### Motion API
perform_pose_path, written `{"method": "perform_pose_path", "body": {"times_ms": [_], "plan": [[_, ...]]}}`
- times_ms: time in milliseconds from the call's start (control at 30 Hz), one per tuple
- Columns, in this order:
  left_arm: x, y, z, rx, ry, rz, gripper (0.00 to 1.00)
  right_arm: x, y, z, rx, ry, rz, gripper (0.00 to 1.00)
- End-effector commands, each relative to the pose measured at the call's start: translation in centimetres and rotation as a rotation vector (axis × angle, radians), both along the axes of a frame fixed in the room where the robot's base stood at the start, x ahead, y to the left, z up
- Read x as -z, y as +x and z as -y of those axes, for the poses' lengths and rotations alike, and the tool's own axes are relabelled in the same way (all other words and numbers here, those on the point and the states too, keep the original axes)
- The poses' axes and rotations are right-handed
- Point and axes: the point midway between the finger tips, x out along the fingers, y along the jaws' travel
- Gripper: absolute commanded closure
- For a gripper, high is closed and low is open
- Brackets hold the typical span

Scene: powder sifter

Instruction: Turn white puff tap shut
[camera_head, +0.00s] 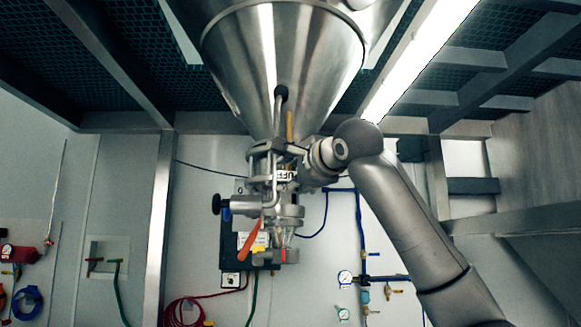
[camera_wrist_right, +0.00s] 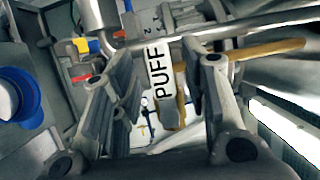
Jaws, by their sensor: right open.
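The white puff tap (camera_wrist_right: 160,72), a white strip lettered PUFF, stands lengthwise in the middle of the right wrist view. It also shows in the head view (camera_head: 286,175) below the steel cone, partly covered at its left. My right gripper (camera_wrist_right: 157,88) is open, with one finger on each side of the white tap. Gaps seem to show between the tap and the fingers; I cannot tell whether either touches it. In the head view the right gripper (camera_head: 299,169) reaches in from the right at the tap's height. My left gripper is not in view.
The steel cone (camera_head: 282,65) hangs above. Close by are an ochre lever (camera_wrist_right: 268,49), steel pipes and clamps, and an orange handle (camera_head: 249,240). A black knob (camera_head: 216,204) sticks out left. A blue cap (camera_wrist_right: 20,92) shows at the wrist view's left. Hoses and gauges (camera_head: 345,277) are on the back wall.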

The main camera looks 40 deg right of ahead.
Motion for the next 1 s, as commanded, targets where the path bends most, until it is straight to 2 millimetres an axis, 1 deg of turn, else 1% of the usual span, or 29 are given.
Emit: {"method": "perform_pose_path", "body": {"times_ms": [267, 300, 600, 633, 1000], "plan": [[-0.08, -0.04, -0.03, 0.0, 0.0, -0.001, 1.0, 0.08, 0.27, 0.04, 0.0, 0.001, 0.0, 0.59], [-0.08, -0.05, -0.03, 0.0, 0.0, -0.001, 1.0, 0.07, 0.27, 0.04, 0.0, 0.001, 0.0, 0.6], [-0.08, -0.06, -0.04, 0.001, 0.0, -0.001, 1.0, 0.06, 0.25, 0.02, -0.001, 0.0, 0.0, 0.99], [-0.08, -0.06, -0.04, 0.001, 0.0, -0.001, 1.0, 0.06, 0.24, 0.02, -0.001, 0.0, 0.0, 1.0], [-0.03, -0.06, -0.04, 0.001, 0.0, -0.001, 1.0, 0.12, 0.3, 0.24, -0.001, 0.007, 0.001, 1.0]]}}
